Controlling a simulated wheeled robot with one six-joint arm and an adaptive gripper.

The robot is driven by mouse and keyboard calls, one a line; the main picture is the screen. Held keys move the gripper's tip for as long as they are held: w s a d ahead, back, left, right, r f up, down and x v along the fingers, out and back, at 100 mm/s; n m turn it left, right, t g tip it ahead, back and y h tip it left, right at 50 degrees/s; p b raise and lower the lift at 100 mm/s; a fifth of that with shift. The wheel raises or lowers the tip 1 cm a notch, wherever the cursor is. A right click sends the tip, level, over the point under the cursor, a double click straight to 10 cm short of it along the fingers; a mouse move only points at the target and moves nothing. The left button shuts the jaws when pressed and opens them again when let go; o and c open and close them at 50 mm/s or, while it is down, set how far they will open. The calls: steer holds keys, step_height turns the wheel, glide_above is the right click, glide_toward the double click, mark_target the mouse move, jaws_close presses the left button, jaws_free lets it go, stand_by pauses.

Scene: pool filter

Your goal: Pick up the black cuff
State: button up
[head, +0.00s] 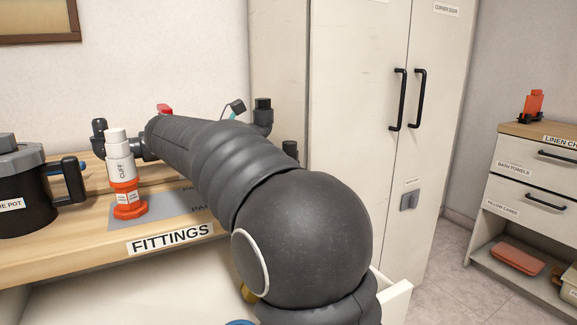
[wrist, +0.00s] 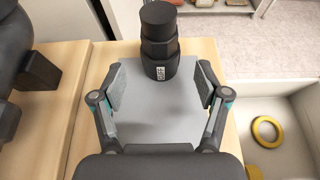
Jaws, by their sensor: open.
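The black cuff (wrist: 160,42) stands upright at the far edge of a grey mat (wrist: 155,115) in the wrist view. It is a stepped black cylinder with a small white CUFF label facing me. My gripper (wrist: 161,82) is open and empty, its two fingers apart on either side of the mat. The cuff is centred between them, with most of it beyond the fingertips.
A white and orange cuff (head: 121,165) stands on the FITTINGS bench (head: 60,258), beside a black pot (head: 30,190). An open drawer right of the bench holds a yellow ring (wrist: 266,131). A tall cabinet (head: 340,110) stands behind.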

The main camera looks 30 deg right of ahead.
mark_target(284, 146)
steer(key=x, duration=0.5)
steer(key=shift+d+f, duration=0.15)
steer(key=shift+d, duration=0.1)
steer(key=c, duration=1.2)
steer(key=shift+c, duration=0.2)
steer(key=shift+r, duration=0.55)
step_height(284, 146, up, 3)
steer(key=shift+s+r, duration=0.15)
steer(key=shift+r, duration=0.05)
steer(key=s+d+r+b, duration=0.1)
steer(key=s+d+r, duration=0.3)
steer(key=s, duration=0.6)
step_height(284, 146, up, 3)
steer(key=shift+s+f, duration=0.2)
steer(key=shift+s, duration=0.15)
